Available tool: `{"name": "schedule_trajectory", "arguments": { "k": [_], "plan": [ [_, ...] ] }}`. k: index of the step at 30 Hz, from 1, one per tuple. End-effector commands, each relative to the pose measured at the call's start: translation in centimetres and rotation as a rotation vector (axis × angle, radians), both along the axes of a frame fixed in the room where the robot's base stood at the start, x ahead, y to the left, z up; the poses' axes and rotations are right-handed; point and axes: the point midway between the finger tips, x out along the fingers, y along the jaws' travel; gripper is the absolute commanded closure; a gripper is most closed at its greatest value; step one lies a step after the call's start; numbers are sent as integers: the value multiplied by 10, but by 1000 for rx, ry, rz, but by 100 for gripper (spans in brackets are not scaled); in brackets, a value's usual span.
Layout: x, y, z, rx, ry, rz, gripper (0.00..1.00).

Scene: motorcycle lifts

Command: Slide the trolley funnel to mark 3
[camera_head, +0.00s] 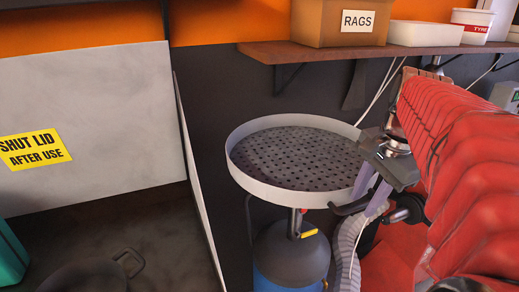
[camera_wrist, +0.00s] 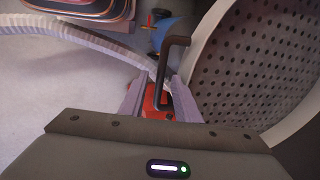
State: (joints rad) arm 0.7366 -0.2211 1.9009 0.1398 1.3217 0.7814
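The trolley funnel (camera_head: 297,150) is a wide round pan with a pale rim and a dark perforated plate. It stands on a stem above a grey and blue tank (camera_head: 290,260). It also fills the right of the wrist view (camera_wrist: 262,70). A black bent handle (camera_wrist: 165,68) shows beside the pan's rim. My gripper (camera_wrist: 160,90) has its two purple fingers apart, with the handle's shaft between them and visible gaps. In the head view my gripper (camera_head: 371,192) is at the pan's right edge. I see no numbered marks.
A shelf (camera_head: 350,53) above the pan carries a RAGS box (camera_head: 340,20) and white tubs. A pale panel (camera_head: 90,125) with a yellow sign stands at left. A ribbed hose (camera_head: 347,250) hangs beside the tank, below my gripper. A yellow lever (camera_head: 308,233) is on the stem.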

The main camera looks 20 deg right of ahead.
Motion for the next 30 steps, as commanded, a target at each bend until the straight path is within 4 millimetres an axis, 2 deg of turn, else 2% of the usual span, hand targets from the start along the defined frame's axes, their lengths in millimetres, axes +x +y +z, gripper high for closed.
{"name": "schedule_trajectory", "arguments": {
  "k": [2,14,30],
  "plan": [
    [0,0,0,0,0,0,73],
    [0,0,0,0,0,0,100],
    [0,2,1,2,0,1,100]
  ]
}}
